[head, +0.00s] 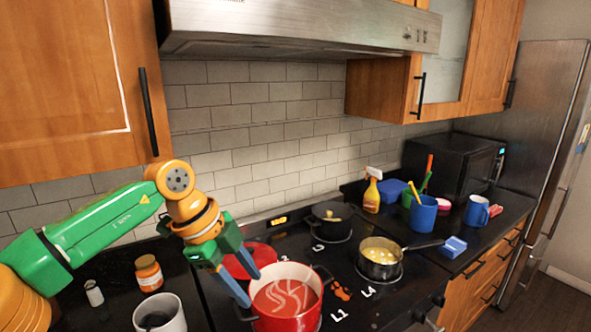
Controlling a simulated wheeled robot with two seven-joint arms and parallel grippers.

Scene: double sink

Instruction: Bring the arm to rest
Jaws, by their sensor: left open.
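My left arm, green and orange, comes in from the left over the counter. Its gripper (252,290) is open, with two blue fingers pointing down at the left rim of a red pot (290,322) of red soup. I cannot tell whether the fingers touch the pot. No object shows between the fingers. A second red pot or lid (262,256) is partly hidden behind the fingers. My right gripper is not in view.
A white mug (172,318), an orange-labelled jar (148,272) and a small shaker (94,294) stand below the arm. The stove (345,318) also bears a black pot (331,226) and a pan (380,270) of yellow food. A range hood (300,30) hangs above.

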